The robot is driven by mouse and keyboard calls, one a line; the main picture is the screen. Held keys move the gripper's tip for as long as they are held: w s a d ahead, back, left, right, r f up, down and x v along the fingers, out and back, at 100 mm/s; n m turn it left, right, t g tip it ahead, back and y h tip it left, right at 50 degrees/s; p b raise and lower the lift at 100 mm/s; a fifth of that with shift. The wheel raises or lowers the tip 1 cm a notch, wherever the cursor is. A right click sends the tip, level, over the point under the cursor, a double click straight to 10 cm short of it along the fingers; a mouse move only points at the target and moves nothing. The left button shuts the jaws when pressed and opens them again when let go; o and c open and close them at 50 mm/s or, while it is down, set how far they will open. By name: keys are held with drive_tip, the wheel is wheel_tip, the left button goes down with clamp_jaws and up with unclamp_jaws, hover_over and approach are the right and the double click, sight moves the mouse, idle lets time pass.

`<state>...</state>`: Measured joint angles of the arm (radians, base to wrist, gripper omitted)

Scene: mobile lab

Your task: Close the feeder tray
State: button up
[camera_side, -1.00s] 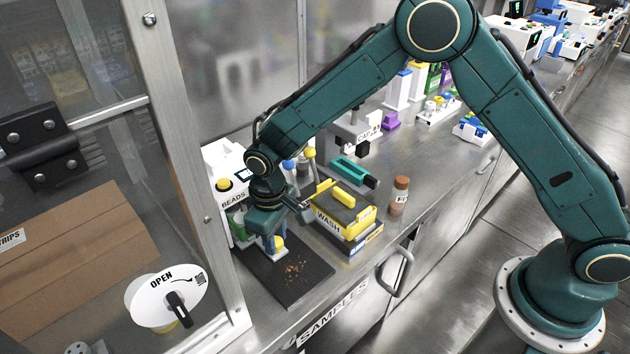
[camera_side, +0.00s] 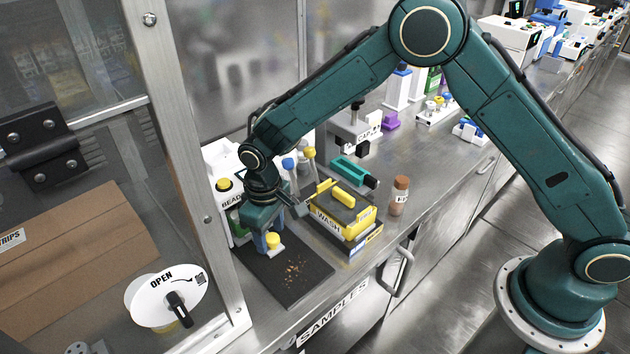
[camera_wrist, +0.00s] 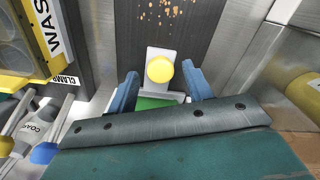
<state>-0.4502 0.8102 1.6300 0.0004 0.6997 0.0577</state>
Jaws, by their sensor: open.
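The feeder tray is a small white slide with a round yellow knob (camera_wrist: 160,69), with green showing behind it. It sticks out from the white BEADS feeder (camera_side: 214,163) over a dark mat. The tray's knob (camera_side: 273,239) shows just beside my fingertips in the side view. My gripper (camera_wrist: 161,87) is open, with one blue finger on each side of the tray. The knob lies between or just beyond the fingertips, with gaps at both sides. The feeder's front is partly hidden by my gripper in the side view.
The dark mat (camera_side: 305,283) holds scattered brown bits. A yellow WASH box (camera_side: 352,228) stands right of my gripper, with a brown-capped bottle (camera_side: 399,196) beyond. A metal cabinet post (camera_side: 190,170) rises at the left. Blue- and grey-tipped levers (camera_side: 288,164) stand behind my wrist.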

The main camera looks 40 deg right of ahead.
wheel_tip(320, 180, up, 14)
drive_tip(key=shift+f, duration=0.15)
idle(0.6)
drive_tip(key=s+d+r+m+t, duration=0.2)
drive_tip(key=s+d+r+t, duration=0.1)
drive_tip(key=s+d+r, duration=0.95)
drive_tip(key=s+d+m+t, duration=0.1)
drive_tip(key=s+d, duration=0.4)
drive_tip(key=s, duration=0.2)
drive_tip(key=s+d+r+m+t, duration=0.1)
drive_tip(key=s+d, duration=0.3)
drive_tip(key=s, duration=0.4)
drive_tip(key=shift+s+d+m+t, duration=0.3)
drive_tip(key=shift+d, duration=0.05)
